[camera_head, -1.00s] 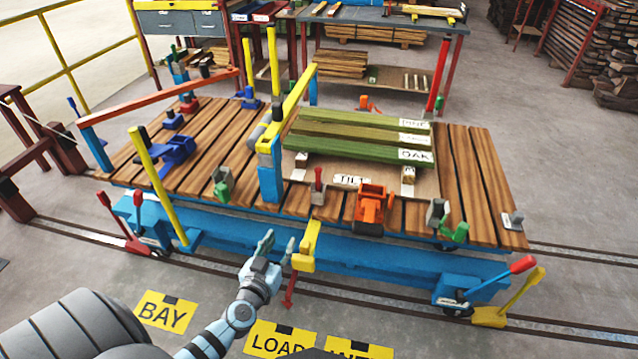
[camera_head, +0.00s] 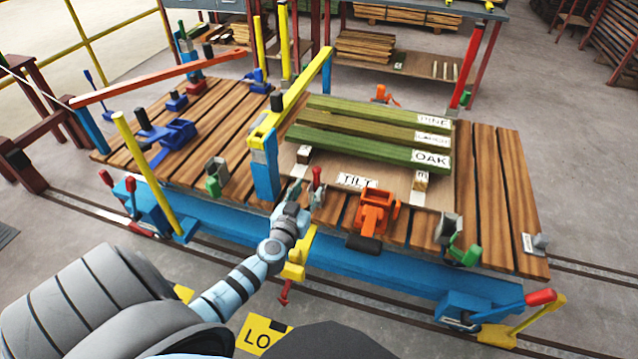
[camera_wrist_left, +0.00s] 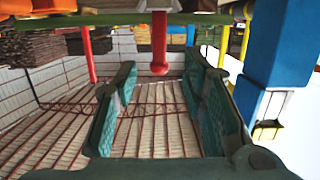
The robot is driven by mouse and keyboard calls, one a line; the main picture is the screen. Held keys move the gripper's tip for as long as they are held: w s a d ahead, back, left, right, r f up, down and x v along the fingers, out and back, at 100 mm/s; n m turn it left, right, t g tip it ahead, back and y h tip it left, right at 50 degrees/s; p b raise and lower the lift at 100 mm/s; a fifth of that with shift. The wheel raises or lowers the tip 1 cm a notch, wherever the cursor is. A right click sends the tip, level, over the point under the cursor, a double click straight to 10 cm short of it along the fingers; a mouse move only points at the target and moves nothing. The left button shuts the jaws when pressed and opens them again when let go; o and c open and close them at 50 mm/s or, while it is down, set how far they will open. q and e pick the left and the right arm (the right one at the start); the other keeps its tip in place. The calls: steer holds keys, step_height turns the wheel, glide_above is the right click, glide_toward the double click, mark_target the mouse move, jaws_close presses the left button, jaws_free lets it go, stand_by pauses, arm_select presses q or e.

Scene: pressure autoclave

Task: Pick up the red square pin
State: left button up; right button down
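A red pin (camera_head: 317,177) stands upright near the front edge of the cart's plank deck, just right of the blue post. It also shows at the top middle of the left wrist view (camera_wrist_left: 160,45), with a rounded end; I cannot tell whether it is square. My left gripper (camera_head: 304,198) is beside it, just to its front left. In the left wrist view the gripper's green fingers (camera_wrist_left: 163,75) are open and apart, with the pin beyond and between their tips. Nothing is held. My right gripper is not in view.
The blue post (camera_head: 265,170) with its yellow arm (camera_head: 300,95) stands close to my left gripper. An orange clamp (camera_head: 375,212) is to the right, and green boards (camera_head: 370,130) lie behind. A yellow bracket (camera_head: 299,255) hangs at the cart's front.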

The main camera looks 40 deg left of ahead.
mark_target(316, 179)
arm_select(q)
steer(key=b+x, duration=0.1)
steer(key=x, duration=0.1)
steer(key=b+x, duration=0.1)
steer(key=x, duration=0.2)
steer(key=f+b+x, duration=0.1)
steer(key=x, duration=0.2)
steer(key=shift+s+d+b, duration=0.1)
steer(key=shift+b, duration=0.25)
steer(key=shift+w, duration=0.3)
steer(key=shift+r, duration=0.2)
jaws_close()
